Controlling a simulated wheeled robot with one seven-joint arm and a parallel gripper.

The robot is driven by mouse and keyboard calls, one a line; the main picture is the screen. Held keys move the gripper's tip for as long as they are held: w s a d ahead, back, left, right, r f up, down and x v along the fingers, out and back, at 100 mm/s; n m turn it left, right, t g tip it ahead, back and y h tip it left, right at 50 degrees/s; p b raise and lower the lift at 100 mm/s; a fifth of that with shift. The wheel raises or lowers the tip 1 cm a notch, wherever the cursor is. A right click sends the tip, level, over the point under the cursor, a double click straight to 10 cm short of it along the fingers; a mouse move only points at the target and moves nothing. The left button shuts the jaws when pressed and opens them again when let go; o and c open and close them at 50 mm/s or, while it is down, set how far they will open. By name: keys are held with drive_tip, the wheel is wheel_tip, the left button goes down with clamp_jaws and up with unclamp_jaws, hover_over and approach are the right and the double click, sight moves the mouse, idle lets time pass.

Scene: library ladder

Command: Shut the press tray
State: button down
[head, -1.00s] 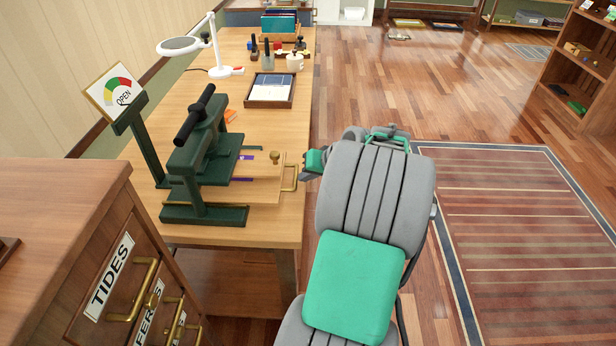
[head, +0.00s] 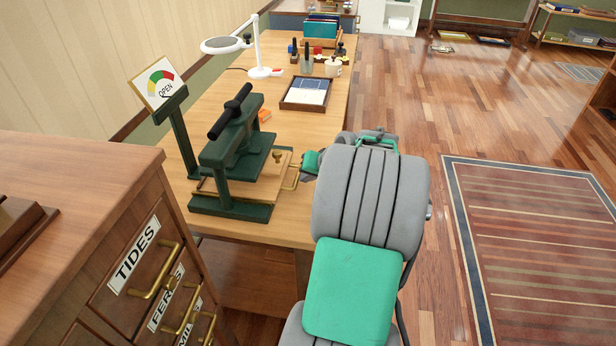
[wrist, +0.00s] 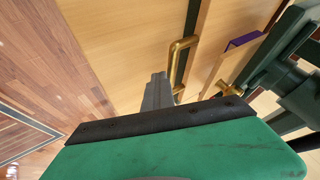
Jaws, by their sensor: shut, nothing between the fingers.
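The dark green press (head: 235,160) stands on the near end of the wooden table. Its wooden tray (head: 283,170) sticks out a little on the right side, with a brass handle (head: 293,180) on its front and a brass knob (head: 277,155) on top. My gripper (head: 307,166) is just right of the handle, partly hidden by my arm. In the wrist view, my shut, empty grey fingers (wrist: 158,88) are beside the brass handle (wrist: 181,62); I cannot tell if they touch. A purple piece (wrist: 243,40) shows on the tray.
The dial sign (head: 158,82) on the press post reads OPEN. A drawer cabinet (head: 120,250) stands at the near left. A shallow tray (head: 306,94), a magnifier lamp (head: 258,50) and stamps (head: 307,62) are farther along the table.

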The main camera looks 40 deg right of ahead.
drive_tip(key=shift+s+d+f, duration=0.2)
drive_tip(key=shift+s+d, duration=0.2)
drive_tip(key=shift+s, duration=0.15)
drive_tip(key=shift+s+d+f, duration=0.15)
drive_tip(key=shift+s+d, duration=0.25)
drive_tip(key=shift+s, duration=0.1)
drive_tip(key=shift+s+d+r, duration=0.3)
drive_tip(key=shift+s+r, duration=0.05)
drive_tip(key=shift+s, duration=0.2)
drive_tip(key=shift+s+d+r, duration=0.25)
drive_tip(key=shift+s+r, duration=0.1)
drive_tip(key=shift+s, duration=0.2)
drive_tip(key=v, duration=0.7)
drive_tip(key=w+a+r+n+g+y+p, duration=0.1)
drive_tip(key=w+a+r+n+p, duration=0.1)
drive_tip(key=a, duration=0.6)
drive_tip(key=w+a+r+n+g+p, duration=0.1)
drive_tip(key=w+a+r+n+p, duration=0.15)
drive_tip(key=a, duration=0.55)
drive_tip(key=s+a+r+n+g+p, duration=0.1)
drive_tip(key=s+a, duration=0.3)
drive_tip(key=a, duration=0.5)
drive_tip(key=s+a+r+n+g+p, duration=0.1)
drive_tip(key=s+a+n+p, duration=0.2)
drive_tip(key=a, duration=0.6)
drive_tip(key=shift+s+a+r+g+h, duration=0.15)
drive_tip(key=shift+s+a+g+h, duration=0.2)
drive_tip(key=shift+s, duration=0.55)
